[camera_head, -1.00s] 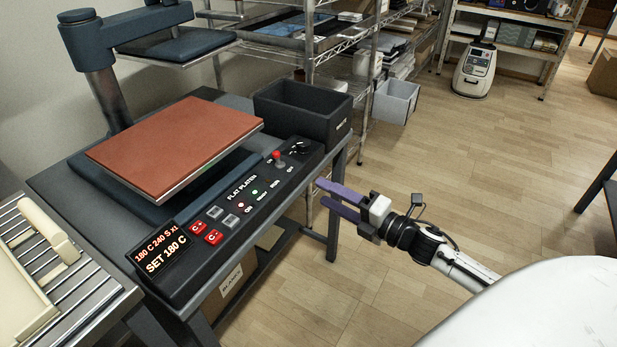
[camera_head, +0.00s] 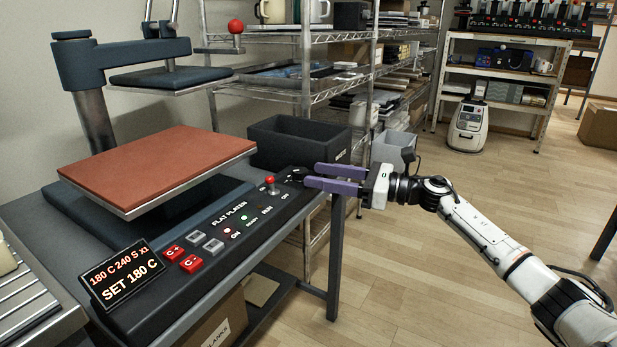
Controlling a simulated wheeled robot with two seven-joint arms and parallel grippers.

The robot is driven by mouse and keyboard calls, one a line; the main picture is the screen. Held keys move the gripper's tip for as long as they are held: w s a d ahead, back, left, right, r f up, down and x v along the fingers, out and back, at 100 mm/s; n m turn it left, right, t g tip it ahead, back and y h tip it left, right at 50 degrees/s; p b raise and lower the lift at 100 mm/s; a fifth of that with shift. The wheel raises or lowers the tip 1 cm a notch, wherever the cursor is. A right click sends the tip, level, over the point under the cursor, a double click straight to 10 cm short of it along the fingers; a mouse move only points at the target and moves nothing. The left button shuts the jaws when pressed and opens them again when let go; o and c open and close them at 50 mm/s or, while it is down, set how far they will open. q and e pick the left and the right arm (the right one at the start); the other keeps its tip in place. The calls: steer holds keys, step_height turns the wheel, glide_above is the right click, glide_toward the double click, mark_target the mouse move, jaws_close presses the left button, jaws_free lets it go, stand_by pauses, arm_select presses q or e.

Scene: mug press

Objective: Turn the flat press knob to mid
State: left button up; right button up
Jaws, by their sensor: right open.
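The flat press (camera_head: 165,165) stands on a dark table, its orange-red pad level below the raised swing arm. Its sloped control panel (camera_head: 190,257) carries a display reading SET 180 C, red and grey buttons, lights and a small red-tipped switch (camera_head: 269,182). The dark knob (camera_head: 296,173) is at the panel's far right end, partly hidden by my right gripper; its setting cannot be read. My right gripper (camera_head: 308,176) is open, its two purple fingers pointing left at the knob, near or over it. Whether they touch it I cannot tell. My left gripper is not in view.
A dark open bin (camera_head: 298,143) stands just behind the knob on the table. Wire shelving (camera_head: 306,70) rises behind it. A display (camera_head: 124,274) stands at the panel's near end. The floor (camera_head: 420,270) right of the table is clear.

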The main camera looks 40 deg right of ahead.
mark_target(300, 174)
steer(key=shift+x, duration=1.8)
